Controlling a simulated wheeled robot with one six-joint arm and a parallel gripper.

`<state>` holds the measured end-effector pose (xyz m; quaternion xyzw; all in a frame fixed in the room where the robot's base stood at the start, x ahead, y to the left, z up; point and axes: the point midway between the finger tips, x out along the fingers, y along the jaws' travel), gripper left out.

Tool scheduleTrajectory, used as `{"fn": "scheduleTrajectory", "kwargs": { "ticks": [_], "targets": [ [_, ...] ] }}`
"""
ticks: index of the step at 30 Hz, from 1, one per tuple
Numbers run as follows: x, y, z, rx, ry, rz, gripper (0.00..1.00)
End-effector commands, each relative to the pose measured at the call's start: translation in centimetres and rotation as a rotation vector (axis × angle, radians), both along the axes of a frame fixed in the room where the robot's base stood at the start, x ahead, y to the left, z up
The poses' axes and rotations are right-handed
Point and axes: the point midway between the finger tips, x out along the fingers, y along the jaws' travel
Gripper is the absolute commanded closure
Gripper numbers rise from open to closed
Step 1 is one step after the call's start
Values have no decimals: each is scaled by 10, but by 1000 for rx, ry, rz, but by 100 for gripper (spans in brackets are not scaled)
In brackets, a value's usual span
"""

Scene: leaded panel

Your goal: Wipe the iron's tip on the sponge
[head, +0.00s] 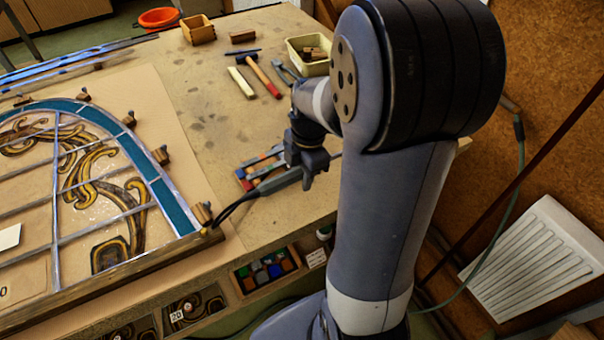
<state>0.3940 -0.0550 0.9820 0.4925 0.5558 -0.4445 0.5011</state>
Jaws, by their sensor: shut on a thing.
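My gripper (308,178) is over the right part of the workbench, shut on a grey handle that looks like the iron (272,186). A dark cable runs from the handle's left end down to the panel's near corner. The iron's tip is hidden behind my gripper and arm. I cannot make out a sponge; my arm covers the bench's right side. Small red and blue pieces (258,164) lie just behind the handle.
The leaded panel (180,205) fills the left, with wooden blocks along its edge. A tray of coloured glass (266,271) is at the front edge. The mid-bench is clear.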

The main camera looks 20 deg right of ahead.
Motion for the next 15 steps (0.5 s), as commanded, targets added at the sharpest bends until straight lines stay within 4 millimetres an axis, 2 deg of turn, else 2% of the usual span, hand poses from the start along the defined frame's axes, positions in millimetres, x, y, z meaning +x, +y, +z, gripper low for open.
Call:
{"fn": "scheduleTrajectory", "kwargs": {
  "ticks": [15],
  "targets": [
    [-2, 12, 0, 1, 0, 0, 100]
  ]
}}
